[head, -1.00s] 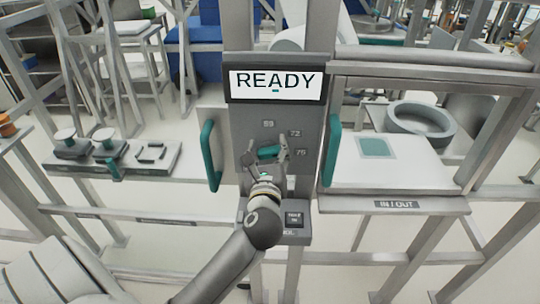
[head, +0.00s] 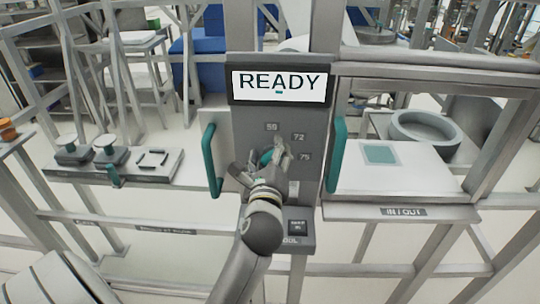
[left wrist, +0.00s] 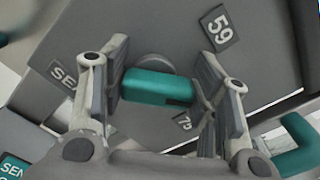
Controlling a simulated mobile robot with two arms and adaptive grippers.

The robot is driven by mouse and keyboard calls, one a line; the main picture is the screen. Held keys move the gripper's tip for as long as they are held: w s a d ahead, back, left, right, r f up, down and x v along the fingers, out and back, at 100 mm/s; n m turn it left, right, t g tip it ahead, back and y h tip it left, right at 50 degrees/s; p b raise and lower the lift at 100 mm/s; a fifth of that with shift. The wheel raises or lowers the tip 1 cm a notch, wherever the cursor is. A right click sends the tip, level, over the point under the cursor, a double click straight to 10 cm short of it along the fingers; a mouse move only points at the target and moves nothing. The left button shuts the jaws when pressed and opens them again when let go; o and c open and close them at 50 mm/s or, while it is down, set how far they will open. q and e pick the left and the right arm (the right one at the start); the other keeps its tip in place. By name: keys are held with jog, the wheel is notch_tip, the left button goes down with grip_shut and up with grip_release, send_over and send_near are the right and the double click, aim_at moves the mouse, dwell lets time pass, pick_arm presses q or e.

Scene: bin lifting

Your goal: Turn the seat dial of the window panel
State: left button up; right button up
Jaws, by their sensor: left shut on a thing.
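The seat dial is a teal bar (head: 266,157) on the grey window panel (head: 250,118), below the READY screen (head: 279,86). Number labels 59 (head: 271,127), 72 (head: 298,137) and 75 (head: 305,157) sit around it. My left gripper (head: 262,163) is at the dial and partly hides it in the head view. In the left wrist view the teal dial (left wrist: 157,87) lies between the two fingers of my left gripper (left wrist: 160,92), which is shut on it. The 59 label (left wrist: 220,27) is above and right of it there. My right gripper is not in view.
Teal handles stand at the panel's left (head: 211,160) and right (head: 335,153). A shelf with fixtures (head: 110,165) is at the left. A white IN/OUT tray (head: 410,170) and a grey ring (head: 425,130) are at the right. A control box (head: 297,228) sits below the dial.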

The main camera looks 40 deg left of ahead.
pick_arm(q)
jog(key=o, duration=1)
jog(key=shift+v, duration=3.75)
